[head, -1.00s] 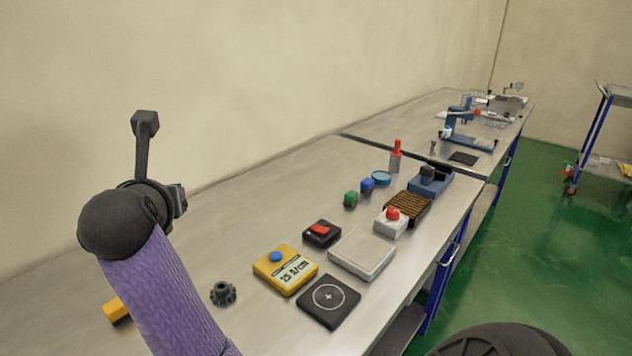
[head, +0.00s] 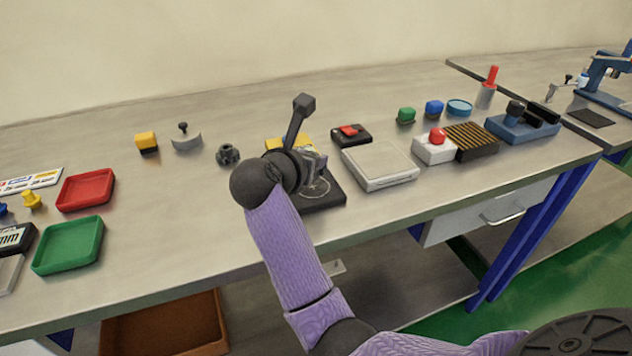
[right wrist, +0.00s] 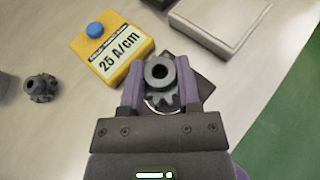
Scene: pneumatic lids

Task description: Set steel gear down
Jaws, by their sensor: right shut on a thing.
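My right gripper (right wrist: 160,92) has purple fingers and is shut on a steel gear (right wrist: 160,75), a grey toothed ring with a round bore, in the right wrist view. In the head view this gripper (head: 318,165) is over the black square pad (head: 332,200), whose white ring partly shows; the held gear is not clear there. The pad's corner also shows behind the gear in the right wrist view (right wrist: 205,87). I cannot tell whether gear and pad touch. A second, darker gear (head: 228,154) stands on the bench to the left. My left gripper is not in view.
A pale flat plate (head: 380,163) is right of the pad; a black box with red button (head: 351,134) is behind. Red (head: 86,189) and green (head: 68,244) trays lie left.

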